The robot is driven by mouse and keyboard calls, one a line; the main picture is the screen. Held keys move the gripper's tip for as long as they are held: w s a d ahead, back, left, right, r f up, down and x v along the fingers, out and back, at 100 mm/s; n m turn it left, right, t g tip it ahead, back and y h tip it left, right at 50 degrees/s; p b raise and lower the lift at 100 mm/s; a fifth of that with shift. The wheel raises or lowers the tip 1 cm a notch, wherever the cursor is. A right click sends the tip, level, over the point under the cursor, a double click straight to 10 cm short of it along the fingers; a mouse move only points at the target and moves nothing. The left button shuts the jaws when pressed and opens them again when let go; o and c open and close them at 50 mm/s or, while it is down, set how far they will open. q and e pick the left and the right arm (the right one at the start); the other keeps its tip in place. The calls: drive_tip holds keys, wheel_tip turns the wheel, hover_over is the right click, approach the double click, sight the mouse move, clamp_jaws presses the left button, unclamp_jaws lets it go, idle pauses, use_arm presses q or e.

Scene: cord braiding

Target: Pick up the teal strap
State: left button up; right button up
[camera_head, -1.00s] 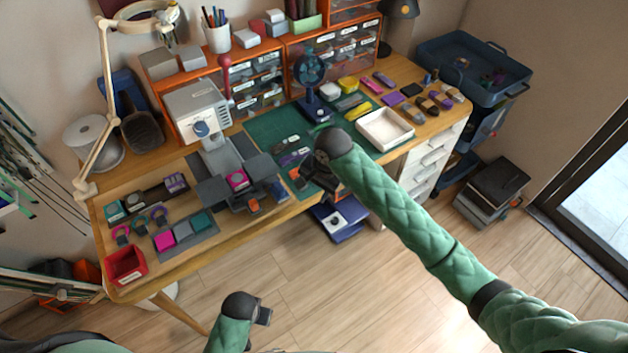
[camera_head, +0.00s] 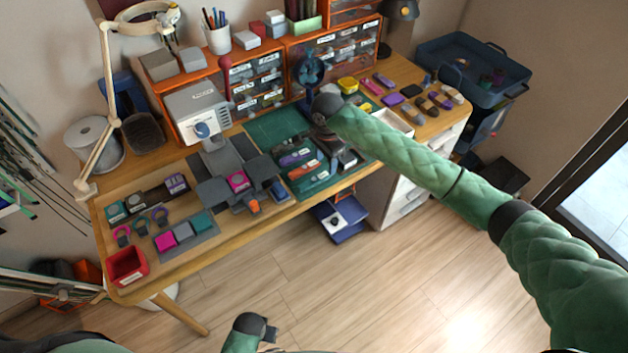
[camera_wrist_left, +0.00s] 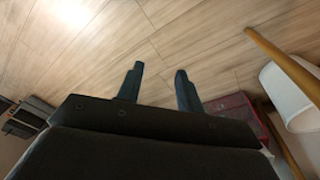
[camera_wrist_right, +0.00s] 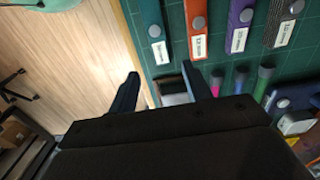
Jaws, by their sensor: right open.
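The teal strap (camera_wrist_right: 153,25) lies on the green cutting mat (camera_head: 275,128), the leftmost of a row of straps in the right wrist view. In the head view the teal strap (camera_head: 313,183) is nearest the table's front edge. My right gripper (camera_wrist_right: 160,72) is open, its fingertips apart and just short of the strap's white-labelled end. Whether it hovers above the mat or touches it, I cannot tell. In the head view my right gripper (camera_head: 346,160) is over the mat's right part. My left gripper (camera_wrist_left: 157,74) is open and empty over the floor, away from the table.
Orange (camera_wrist_right: 196,25), purple (camera_wrist_right: 239,22) and dark grey (camera_wrist_right: 283,18) straps lie close beside the teal one. Several coloured tube-like ends (camera_wrist_right: 240,80) and a small grey block (camera_wrist_right: 172,91) are near the right fingers. A blue fan (camera_head: 309,75) stands behind the mat.

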sight(322, 176)
drive_tip(key=f+p, duration=0.1)
drive_tip(key=f, duration=0.1)
drive_tip(key=a+f+p, duration=0.1)
drive_tip(key=f, duration=0.1)
drive_tip(key=shift+s+f, duration=0.2)
drive_tip(key=shift+f, duration=0.5)
drive_tip(key=c, duration=0.9)
use_arm(q)
wheel_tip(322, 176, down, 6)
drive_tip(key=s+a, duration=0.1)
drive_tip(key=shift+s+a+f, duration=0.15)
drive_tip(key=shift+s+f, duration=0.1)
use_arm(e)
drive_tip(key=shift+c, duration=0.8)
drive_tip(key=shift+r, duration=0.1)
